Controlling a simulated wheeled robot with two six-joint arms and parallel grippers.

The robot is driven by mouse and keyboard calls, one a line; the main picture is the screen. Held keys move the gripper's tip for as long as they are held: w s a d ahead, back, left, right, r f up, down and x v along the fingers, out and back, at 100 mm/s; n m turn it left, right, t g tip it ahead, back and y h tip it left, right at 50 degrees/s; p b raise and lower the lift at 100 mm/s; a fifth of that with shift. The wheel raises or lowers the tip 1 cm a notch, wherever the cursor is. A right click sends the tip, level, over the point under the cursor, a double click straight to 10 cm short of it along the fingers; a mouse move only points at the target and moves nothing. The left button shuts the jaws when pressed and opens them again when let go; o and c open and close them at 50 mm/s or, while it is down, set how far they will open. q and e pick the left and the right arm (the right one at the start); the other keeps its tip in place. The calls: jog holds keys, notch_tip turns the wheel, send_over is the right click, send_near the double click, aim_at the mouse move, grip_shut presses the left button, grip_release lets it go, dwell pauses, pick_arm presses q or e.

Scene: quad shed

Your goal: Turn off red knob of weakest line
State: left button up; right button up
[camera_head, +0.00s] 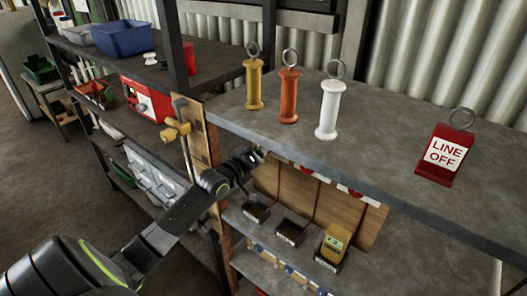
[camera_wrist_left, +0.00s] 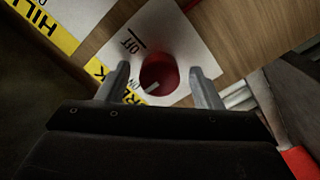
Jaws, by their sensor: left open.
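In the left wrist view a round red knob (camera_wrist_left: 158,74) sits on a white plate (camera_wrist_left: 190,45) marked OFF and ON, fixed to a wooden board. My left gripper (camera_wrist_left: 160,71) is open, with one finger on each side of the knob; I cannot tell whether they touch it. In the head view the gripper (camera_head: 257,156) is just under the shelf's front edge, at the left end of the board (camera_head: 283,190). More white plates with red parts (camera_head: 348,190) show along the board to the right, partly hidden by the shelf. My right gripper is out of view.
Three dark trays (camera_head: 290,232) stand below the board; the right one holds a yellow weight (camera_head: 333,243). Yellow, orange and white ringed handles and a red LINE OFF tag (camera_head: 441,155) stand on the shelf top (camera_head: 390,130). A post (camera_head: 197,150) is left of the board.

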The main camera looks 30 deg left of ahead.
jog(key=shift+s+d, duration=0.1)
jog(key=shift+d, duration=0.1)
pick_arm(q)
jog(key=c, duration=1)
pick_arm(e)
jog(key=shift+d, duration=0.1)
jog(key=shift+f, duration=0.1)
pick_arm(q)
jog(key=shift+m+y+b, duration=0.5)
jog(key=shift+m+b, duration=3.2)
jog(key=shift+m, duration=5)
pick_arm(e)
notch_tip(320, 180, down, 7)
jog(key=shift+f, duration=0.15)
